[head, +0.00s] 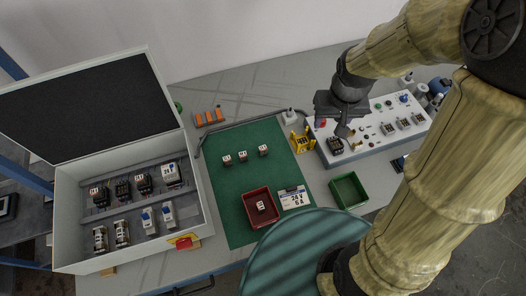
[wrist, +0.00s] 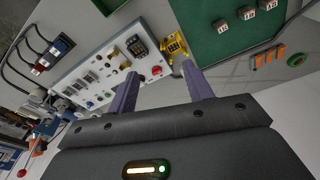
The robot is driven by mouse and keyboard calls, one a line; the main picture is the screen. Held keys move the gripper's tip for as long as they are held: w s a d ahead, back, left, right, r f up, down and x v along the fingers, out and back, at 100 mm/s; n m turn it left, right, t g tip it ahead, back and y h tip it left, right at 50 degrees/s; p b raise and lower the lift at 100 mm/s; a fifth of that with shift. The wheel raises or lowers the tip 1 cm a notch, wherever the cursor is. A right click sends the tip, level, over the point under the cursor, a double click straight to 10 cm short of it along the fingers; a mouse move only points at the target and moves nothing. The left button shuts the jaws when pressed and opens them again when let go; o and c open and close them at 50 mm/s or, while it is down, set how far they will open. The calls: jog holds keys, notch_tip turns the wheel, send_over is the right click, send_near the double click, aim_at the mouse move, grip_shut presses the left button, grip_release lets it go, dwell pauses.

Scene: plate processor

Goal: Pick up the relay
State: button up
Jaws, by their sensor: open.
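My gripper (head: 332,126) is open and empty above the left end of the white control panel (head: 375,140). In the wrist view its two fingers (wrist: 160,72) are spread apart, with nothing between them. A dark block (head: 335,145) that looks like a relay or its socket sits in the panel's left end, just below my gripper. It also shows in the wrist view (wrist: 137,46), beyond the left fingertip. Several relay-like modules (head: 143,183) stand in the open case at left. I cannot tell which one is the relay.
The green mat (head: 225,200) holds small labelled blocks (head: 242,155) and a red bin (head: 250,195) with one block inside. A yellow stand (head: 300,140) is close beside the panel. A green bin (head: 348,190) stands in front. The open case (head: 75,235) fills the left.

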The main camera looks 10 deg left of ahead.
jog(key=w+a+f+n+g+b, duration=0.1)
jog(key=a+f, duration=0.1)
jog(key=a, duration=0.3)
jog(key=w+a+f+n, duration=0.2)
jog(key=a, duration=0.3)
jog(key=n, duration=0.2)
send_over(262, 146)
notch_tip(262, 146, down, 2)
jog(key=shift+f+g+b, duration=0.25)
jog(key=shift+g+b, duration=0.05)
jog(key=shift+b, duration=0.05)
jog(key=shift+s, duration=0.1)
notch_tip(262, 146, down, 12)
jog(key=shift+f+p, duration=0.1)
jog(key=shift+p, duration=0.95)
jog(key=shift+f+p, duration=0.95)
jog(key=shift+f, duration=1.65)
